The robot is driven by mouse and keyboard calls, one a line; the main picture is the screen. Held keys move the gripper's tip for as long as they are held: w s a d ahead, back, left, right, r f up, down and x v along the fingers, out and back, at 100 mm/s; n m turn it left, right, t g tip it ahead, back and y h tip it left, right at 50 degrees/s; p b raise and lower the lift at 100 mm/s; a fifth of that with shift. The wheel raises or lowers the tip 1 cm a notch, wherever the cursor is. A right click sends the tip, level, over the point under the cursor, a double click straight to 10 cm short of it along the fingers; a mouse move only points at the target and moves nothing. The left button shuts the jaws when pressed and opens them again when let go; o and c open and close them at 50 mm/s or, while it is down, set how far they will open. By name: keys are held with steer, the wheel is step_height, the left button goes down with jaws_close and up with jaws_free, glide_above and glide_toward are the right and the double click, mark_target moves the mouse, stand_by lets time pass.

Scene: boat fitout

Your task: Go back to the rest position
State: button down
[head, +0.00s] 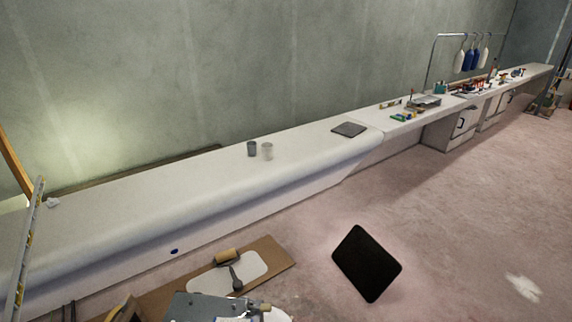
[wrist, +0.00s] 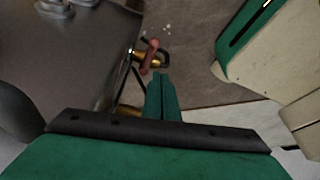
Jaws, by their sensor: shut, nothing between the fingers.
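In the wrist view, my gripper (wrist: 162,76) shows as two narrow green fingers side by side. They are shut with nothing between them. A small reddish and brass-coloured item (wrist: 150,54) lies just beyond the fingertips; I cannot tell what it is or how far below it lies. I cannot make out my gripper in the head view.
A brown board (head: 272,256) lies low in front. A black panel (head: 367,263) is right of it.

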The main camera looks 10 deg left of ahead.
steer(key=s+d+r+m+t+h, duration=0.1)
steer(key=s+d+r+m+t, duration=0.25)
steer(key=d+r+m, duration=0.2)
steer(key=s+d+r+m+t+h, duration=0.1)
steer(key=s+d+r+m+t, duration=0.25)
steer(key=r+m+t, duration=0.2)
steer(key=s+d+r+m+t+h, duration=0.1)
steer(key=r+m, duration=0.4)
steer(key=r, duration=1.2)
steer(key=s+d+r+m+t, duration=0.2)
steer(key=r+m+t, duration=0.3)
steer(key=r, duration=1.3)
steer(key=shift+s+d+r+t+h, duration=0.3)
steer(key=shift+d+t+h, duration=0.1)
steer(key=shift+t, duration=0.3)
steer(key=shift+w+d, duration=0.1)
